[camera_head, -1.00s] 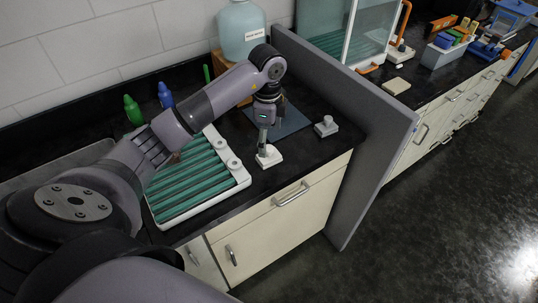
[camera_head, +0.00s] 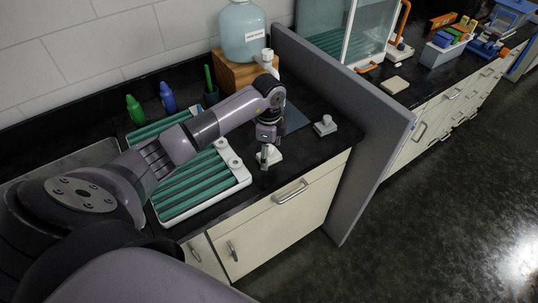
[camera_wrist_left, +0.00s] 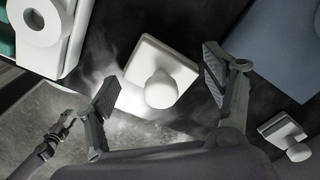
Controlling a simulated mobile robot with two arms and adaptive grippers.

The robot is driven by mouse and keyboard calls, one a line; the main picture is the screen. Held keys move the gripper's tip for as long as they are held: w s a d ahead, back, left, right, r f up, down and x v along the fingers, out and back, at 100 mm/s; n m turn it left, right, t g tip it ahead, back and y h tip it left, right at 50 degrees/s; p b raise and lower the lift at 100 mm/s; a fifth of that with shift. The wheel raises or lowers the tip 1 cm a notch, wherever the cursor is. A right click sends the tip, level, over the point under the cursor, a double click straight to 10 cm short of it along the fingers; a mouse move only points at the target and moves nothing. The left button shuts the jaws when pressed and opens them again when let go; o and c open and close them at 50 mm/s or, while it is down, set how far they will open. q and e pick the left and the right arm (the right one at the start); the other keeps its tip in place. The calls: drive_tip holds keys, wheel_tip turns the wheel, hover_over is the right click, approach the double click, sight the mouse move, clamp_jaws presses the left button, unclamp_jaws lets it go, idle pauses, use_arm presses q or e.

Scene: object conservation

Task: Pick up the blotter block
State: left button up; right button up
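A white block with a rounded knob (camera_head: 274,155), which I take to be the blotter block, rests on the black counter near its front edge. In the left wrist view, this block (camera_wrist_left: 143,60) lies between my spread fingers, apart from both. My left gripper (camera_head: 264,165) is open and empty, and in the head view it partly covers the block. A second, similar knobbed block (camera_head: 325,126) sits to the right, and it also shows in the wrist view (camera_wrist_left: 282,131). A dark jointed arm end, apparently my right gripper (camera_wrist_left: 58,134), shows small at the wrist view's lower left.
A white rack with green tubes (camera_head: 200,180) stands left of the block. A blue mat (camera_head: 295,119) lies behind it. A grey partition (camera_head: 360,130) bounds the counter on the right. A large bottle (camera_head: 240,32) on a wooden stand (camera_head: 236,75) is at the back.

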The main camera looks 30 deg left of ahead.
use_arm(q)
drive_tip(key=c, duration=0.8)
drive_tip(key=shift+r, duration=0.15)
drive_tip(key=shift+c, duration=0.2)
wheel_tip(320, 180, up, 20)
drive_tip(key=b, duration=0.1)
